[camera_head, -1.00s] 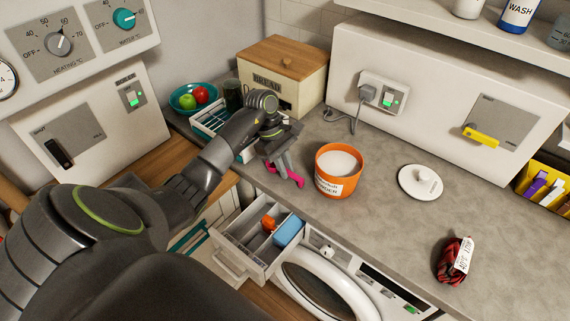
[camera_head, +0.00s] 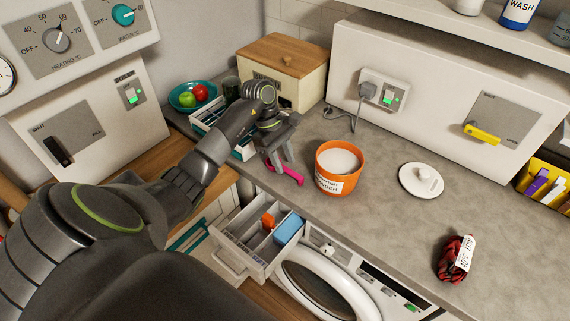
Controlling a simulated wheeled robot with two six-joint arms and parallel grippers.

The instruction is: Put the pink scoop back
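The pink scoop (camera_head: 291,178) is at the front edge of the grey worktop, left of the orange tub. My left gripper (camera_head: 282,168) points down at it, with its dark fingers overlapping the scoop in the picture. I cannot tell whether the fingers grip it or whether it touches the worktop. The orange powder tub (camera_head: 336,183) stands upright and open, with white powder inside. Its likely lid, a white round one with a knob (camera_head: 421,181), lies on the worktop to the right. My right gripper is not in view.
A bread box (camera_head: 283,69), fruit bowl (camera_head: 196,96) and rack stand behind my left arm.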

